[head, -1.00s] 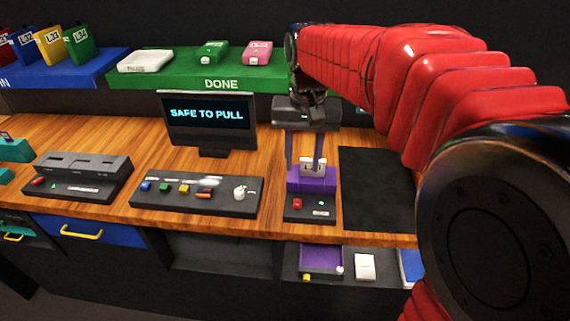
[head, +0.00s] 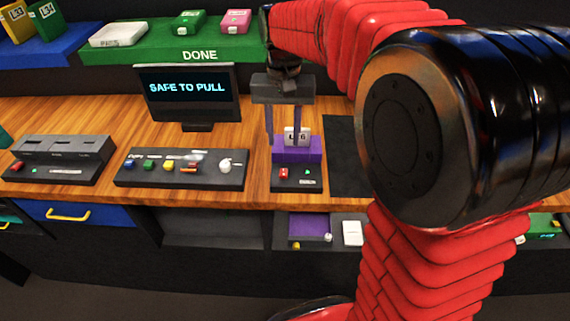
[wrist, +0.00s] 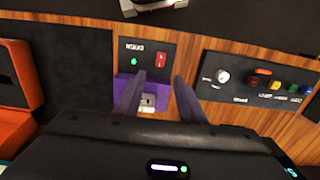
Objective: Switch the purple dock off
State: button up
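The purple dock (head: 312,151) stands on the wooden bench and shows partly in the wrist view (wrist: 127,88). A white cartridge (head: 291,131) sits upright in it; its label is partly covered by a finger. On the dock's dark front plate are a red switch (head: 284,173) and a small green light (head: 299,171); the wrist view shows the red switch (wrist: 161,60) and the lit green light (wrist: 134,62). My gripper (head: 283,138) points down over the dock, its two fingers spread apart. In the wrist view, my gripper (wrist: 158,78) has nothing clamped, with the red switch between the fingertips.
A screen (head: 187,90) reads SAFE TO PULL. A control panel (head: 180,180) with coloured buttons and a knob lies left of the dock. A grey multi-slot unit (head: 62,155) stands farther left. A black mat (head: 347,160) is to the right. A green DONE shelf (head: 150,55) is behind.

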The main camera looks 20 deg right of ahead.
aim_at(284, 171)
notch_tip(284, 171, down, 11)
dwell(0.5)
jog(key=shift+c, duration=0.5)
grip_shut()
